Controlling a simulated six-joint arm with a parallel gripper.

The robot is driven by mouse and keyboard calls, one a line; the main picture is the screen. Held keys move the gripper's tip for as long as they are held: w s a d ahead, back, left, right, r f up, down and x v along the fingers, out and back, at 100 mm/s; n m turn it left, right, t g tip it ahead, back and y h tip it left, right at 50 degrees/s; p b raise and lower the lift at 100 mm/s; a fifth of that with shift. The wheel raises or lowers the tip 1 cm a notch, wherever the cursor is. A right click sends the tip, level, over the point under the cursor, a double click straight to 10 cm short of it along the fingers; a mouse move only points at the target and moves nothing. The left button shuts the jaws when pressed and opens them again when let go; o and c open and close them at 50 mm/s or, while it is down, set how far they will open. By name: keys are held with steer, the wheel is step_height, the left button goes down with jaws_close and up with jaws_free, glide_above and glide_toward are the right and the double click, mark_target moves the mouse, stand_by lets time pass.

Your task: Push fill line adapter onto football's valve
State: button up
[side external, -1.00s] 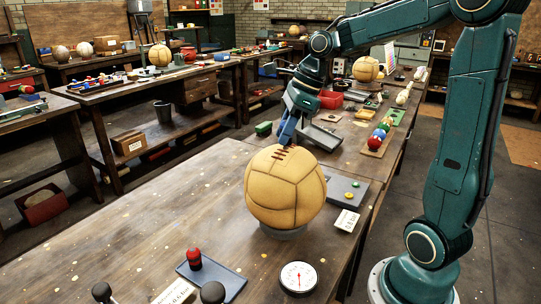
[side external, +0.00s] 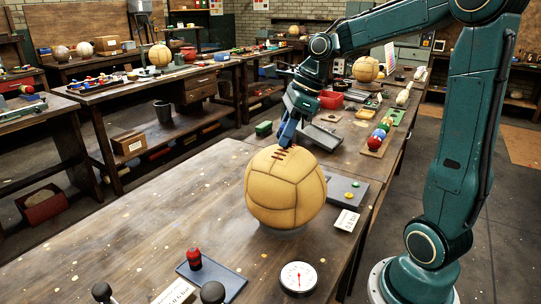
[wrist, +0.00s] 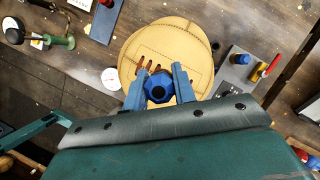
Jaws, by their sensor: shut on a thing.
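The tan leather football (side external: 286,190) sits on a low round stand (side external: 284,231) on the wooden bench, its brown lacing at the top. It also shows in the wrist view (wrist: 190,35). My gripper (side external: 287,143) points down at the top of the ball, beside the lacing. In the wrist view its two blue fingers (wrist: 158,88) are shut on a blue round adapter (wrist: 158,86) with a dark hole in its middle. The adapter appears over the ball near the lacing. The valve is hidden, and I cannot tell whether the adapter touches it.
A dial gauge (side external: 299,277) and a blue pad (side external: 222,279) with a red-topped piece (side external: 194,259) lie in front of the ball. The bench left of the ball is clear.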

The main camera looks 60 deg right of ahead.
steer(key=shift+f, duration=0.35)
stand_by(0.4)
steer(key=o, duration=1)
steer(key=shift+r, duration=0.15)
steer(key=v, duration=1.3)
steer(key=shift+d+r, duration=0.15)
steer(key=shift+r, duration=0.05)
steer(key=shift+s, duration=0.1)
